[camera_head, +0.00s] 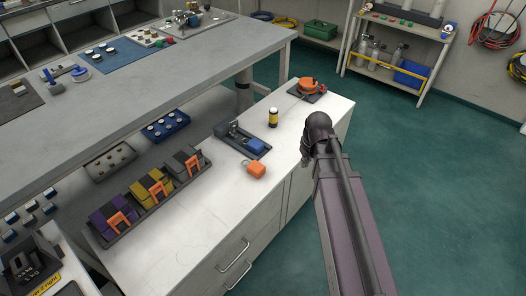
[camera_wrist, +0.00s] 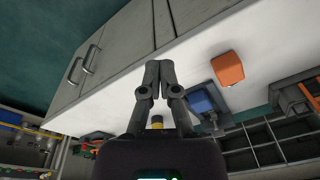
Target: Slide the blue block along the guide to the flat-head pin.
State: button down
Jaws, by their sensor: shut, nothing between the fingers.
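The blue block (camera_head: 256,146) sits at the right, near end of a dark guide fixture (camera_head: 228,137) on the white counter. The block also shows in the wrist view (camera_wrist: 201,103), right of my fingers. A small dark upright part stands at the guide's far left end; I cannot tell whether it is the flat-head pin. My gripper (camera_wrist: 159,64) is shut and empty, its fingers side by side, apart from the block. In the head view my arm reaches the counter's right edge, right of the guide; the fingertips are not clear there.
An orange block (camera_head: 256,169) lies just in front of the guide. A yellow-and-black bottle (camera_head: 272,118) stands behind it. A dark rack (camera_head: 148,222) with purple, yellow and grey units is at left. An orange device (camera_head: 308,85) sits at the far end. The counter's front right is bare.

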aim_at(270, 158)
jog(key=w+a+n+t+y+b, duration=0.1)
jog(key=w+a+n, duration=0.5)
jog(key=w+a, duration=0.3)
jog(key=shift+w+f+y, duration=0.3)
jog(key=shift+w+f, duration=0.05)
jog(key=shift+w, duration=0.65)
jog(key=shift+f, duration=0.2)
jog(key=b+x, duration=1)
jog(key=shift+w+a+r, duration=0.2)
jog(key=shift+w+a, duration=0.55)
jog(key=shift+a, duration=0.2)
jog(key=shift+w+a, duration=0.5)
jog(key=shift+a, duration=0.2)
jog(key=w+a, duration=0.1)
jog(key=a, duration=0.1)
jog(key=w+a, duration=0.4)
jog(key=shift+a, duration=0.15)
